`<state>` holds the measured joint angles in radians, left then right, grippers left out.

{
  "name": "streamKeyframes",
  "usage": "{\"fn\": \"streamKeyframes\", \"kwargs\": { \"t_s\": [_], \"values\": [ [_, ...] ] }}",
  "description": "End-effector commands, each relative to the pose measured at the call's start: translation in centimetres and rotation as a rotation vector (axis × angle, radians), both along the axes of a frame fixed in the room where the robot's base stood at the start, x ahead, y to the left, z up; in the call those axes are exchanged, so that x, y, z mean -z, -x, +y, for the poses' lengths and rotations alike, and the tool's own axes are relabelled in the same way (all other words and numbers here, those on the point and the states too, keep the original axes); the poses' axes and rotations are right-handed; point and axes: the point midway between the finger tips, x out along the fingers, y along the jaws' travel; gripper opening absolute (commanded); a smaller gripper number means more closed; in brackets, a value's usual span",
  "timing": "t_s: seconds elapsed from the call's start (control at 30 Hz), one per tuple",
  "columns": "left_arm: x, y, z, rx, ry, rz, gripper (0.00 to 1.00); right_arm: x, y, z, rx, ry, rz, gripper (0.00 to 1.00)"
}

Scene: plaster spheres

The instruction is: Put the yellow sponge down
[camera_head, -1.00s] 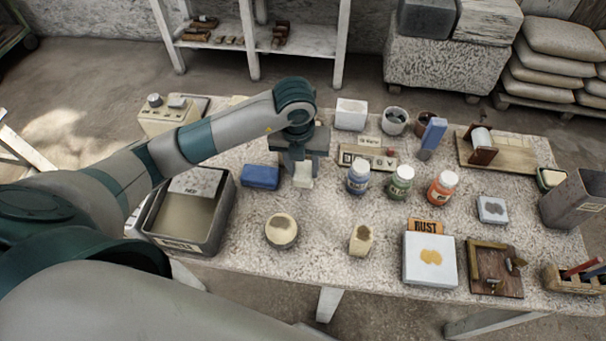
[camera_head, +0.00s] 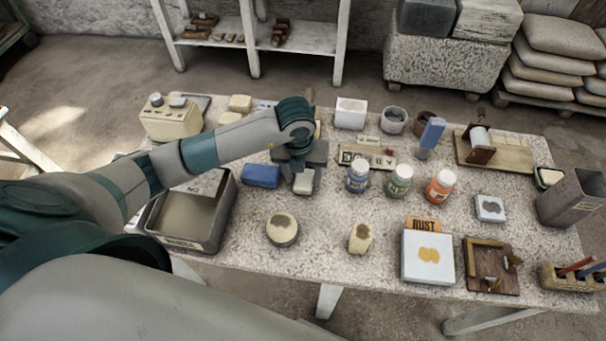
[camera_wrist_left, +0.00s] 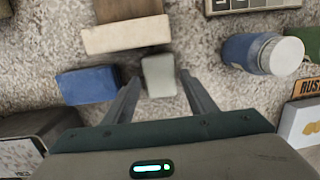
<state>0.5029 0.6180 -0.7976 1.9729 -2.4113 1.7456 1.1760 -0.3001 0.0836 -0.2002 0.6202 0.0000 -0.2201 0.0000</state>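A small pale block (camera_wrist_left: 158,76) lies between the fingertips, with a narrow gap on each side. It shows under the gripper in the head view (camera_head: 304,185). It looks off-white rather than clearly yellow, so I cannot be sure it is the yellow sponge. A blue block (camera_head: 261,175) lies just left of the gripper. My right gripper is not in view.
A grey bin (camera_head: 225,222) stands at the left. Blue (camera_head: 357,177), green (camera_head: 398,180) and orange (camera_head: 440,187) jars stand right of the gripper. A tan block (camera_wrist_left: 127,36) lies just beyond the fingers. The table in front of the gripper is partly clear.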

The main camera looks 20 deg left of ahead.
Motion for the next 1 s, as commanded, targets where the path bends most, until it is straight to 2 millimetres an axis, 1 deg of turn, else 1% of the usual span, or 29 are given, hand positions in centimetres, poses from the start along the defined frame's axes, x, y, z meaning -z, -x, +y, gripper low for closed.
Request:
{"fn": "streamKeyframes", "kwargs": {
  "t_s": [0.37,0.43,0.57,0.67,0.77,1.0],
  "values": [
    [-0.2,0.0,0.0,0.0,0.0,0.0,0.57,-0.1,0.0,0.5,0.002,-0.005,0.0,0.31],
    [-0.4,0.0,0.0,0.0,0.0,0.0,0.57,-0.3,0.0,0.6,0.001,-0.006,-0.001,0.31],
    [-1.1,0.0,0.0,0.0,0.001,-0.002,0.57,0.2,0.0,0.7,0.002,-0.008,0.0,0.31],
    [-2.2,0.1,0.1,0.0,0.001,-0.003,0.57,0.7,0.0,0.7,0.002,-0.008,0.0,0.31],
    [-3.8,0.3,0.1,0.001,0.001,-0.004,0.57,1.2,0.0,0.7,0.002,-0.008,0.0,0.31],
    [-8.3,0.8,0.1,0.001,0.001,-0.004,0.57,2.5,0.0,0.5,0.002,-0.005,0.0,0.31]
  ]
}}
